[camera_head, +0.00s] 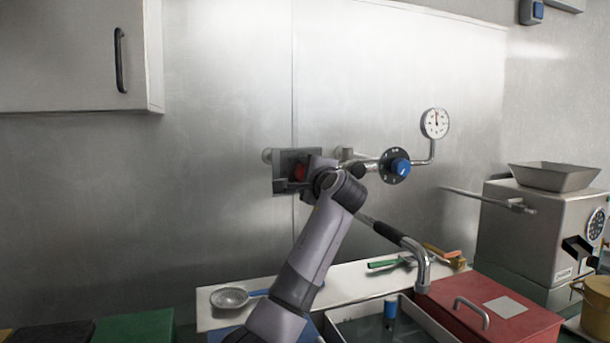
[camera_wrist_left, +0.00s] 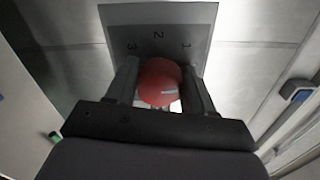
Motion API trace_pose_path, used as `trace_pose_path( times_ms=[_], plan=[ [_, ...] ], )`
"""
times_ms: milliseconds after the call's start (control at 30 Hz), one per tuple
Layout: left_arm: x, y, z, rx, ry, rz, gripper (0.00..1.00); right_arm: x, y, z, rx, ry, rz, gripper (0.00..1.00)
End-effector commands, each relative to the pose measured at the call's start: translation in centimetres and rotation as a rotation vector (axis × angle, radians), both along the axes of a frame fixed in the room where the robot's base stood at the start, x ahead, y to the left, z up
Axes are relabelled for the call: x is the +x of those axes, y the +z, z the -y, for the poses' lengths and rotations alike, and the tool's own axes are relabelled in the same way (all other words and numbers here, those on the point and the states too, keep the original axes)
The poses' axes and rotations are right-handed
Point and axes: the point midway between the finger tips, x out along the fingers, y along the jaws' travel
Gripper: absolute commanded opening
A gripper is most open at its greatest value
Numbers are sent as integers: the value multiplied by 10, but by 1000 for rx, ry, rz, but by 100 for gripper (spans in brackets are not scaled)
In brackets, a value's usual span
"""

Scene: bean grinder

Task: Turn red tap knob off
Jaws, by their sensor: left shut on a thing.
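The red tap knob (camera_wrist_left: 158,82) sits between the two fingers of my left gripper (camera_wrist_left: 160,92) in the left wrist view, with a pale pointer mark on its face. Behind it is a grey plate (camera_wrist_left: 158,18) marked with the numbers 3, 2 and 1. In the head view the red knob (camera_head: 300,172) is partly hidden by my left gripper (camera_head: 298,172), which is at the wall and shut on it. My right gripper is not in view.
A blue knob (camera_head: 400,167) and a gauge (camera_head: 435,123) are on the wall pipe to the right. Below are a faucet (camera_head: 412,245), a strainer (camera_head: 229,298) and a red lidded box (camera_head: 490,310). A grinder (camera_head: 545,225) stands at right; a cabinet (camera_head: 75,60) hangs upper left.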

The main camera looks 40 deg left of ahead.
Motion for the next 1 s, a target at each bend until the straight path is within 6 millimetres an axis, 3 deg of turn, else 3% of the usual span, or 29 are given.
trace_pose_path(
  times_ms=[700, 733, 800, 1000],
  plan=[
    [0, -1, -1, 32, 3, -71, 22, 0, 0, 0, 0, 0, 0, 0],
    [0, -1, -1, 32, 3, -71, 59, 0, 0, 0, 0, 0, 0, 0],
    [0, -1, -1, 33, 2, -71, 75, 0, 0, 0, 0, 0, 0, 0],
    [0, 0, 0, 33, 1, -68, 75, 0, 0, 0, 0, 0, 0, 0]
  ],
)
